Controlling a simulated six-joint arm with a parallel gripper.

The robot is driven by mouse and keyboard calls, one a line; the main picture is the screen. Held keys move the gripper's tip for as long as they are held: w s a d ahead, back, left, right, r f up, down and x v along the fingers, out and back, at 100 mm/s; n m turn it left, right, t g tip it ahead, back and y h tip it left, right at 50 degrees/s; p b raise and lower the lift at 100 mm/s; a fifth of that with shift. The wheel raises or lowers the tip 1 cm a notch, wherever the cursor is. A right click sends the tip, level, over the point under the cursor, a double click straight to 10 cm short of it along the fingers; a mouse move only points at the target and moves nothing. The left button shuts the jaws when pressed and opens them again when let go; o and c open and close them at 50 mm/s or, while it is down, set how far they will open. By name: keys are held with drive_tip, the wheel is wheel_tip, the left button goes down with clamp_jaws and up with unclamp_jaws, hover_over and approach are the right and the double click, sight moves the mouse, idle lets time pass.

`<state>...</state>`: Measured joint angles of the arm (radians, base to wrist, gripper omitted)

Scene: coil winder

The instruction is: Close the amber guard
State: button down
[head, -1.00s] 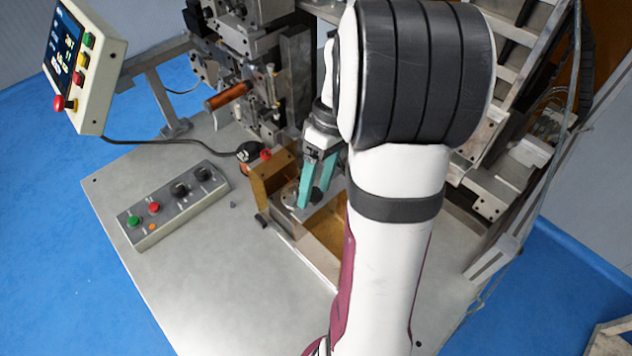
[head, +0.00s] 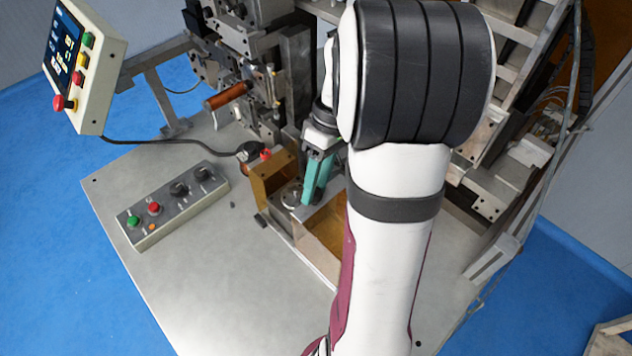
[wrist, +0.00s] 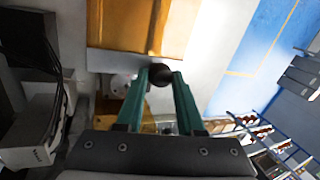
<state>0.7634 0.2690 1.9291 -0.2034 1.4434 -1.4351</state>
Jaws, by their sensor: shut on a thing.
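The amber guard (head: 325,232) is a see-through orange panel beside the machine, partly hidden behind my arm in the head view. In the wrist view its amber panel (wrist: 140,22) fills the top, with a pale metal strip along its edge. A dark round knob (wrist: 160,75) sits at that edge. My gripper (head: 310,197) has teal fingers pointing down at the guard. In the wrist view the fingertips of my gripper (wrist: 160,80) are shut on the knob, one on each side. The knob is hidden by the fingers in the head view.
An amber-sided box part (head: 265,190) stands just left of the fingers. A button panel (head: 170,205) lies on the grey table, and a screen panel (head: 82,65) stands at the upper left. The winder (head: 250,60) rises behind. The table's front left is clear.

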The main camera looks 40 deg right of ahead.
idle(0.8)
drive_tip(key=w, duration=1.3)
drive_tip(key=shift+w, duration=0.15)
drive_tip(key=c, duration=0.5)
unclamp_jaws()
drive_tip(key=shift+c, duration=0.2)
drive_tip(key=v, duration=1.6)
drive_tip(key=shift+a, duration=0.15)
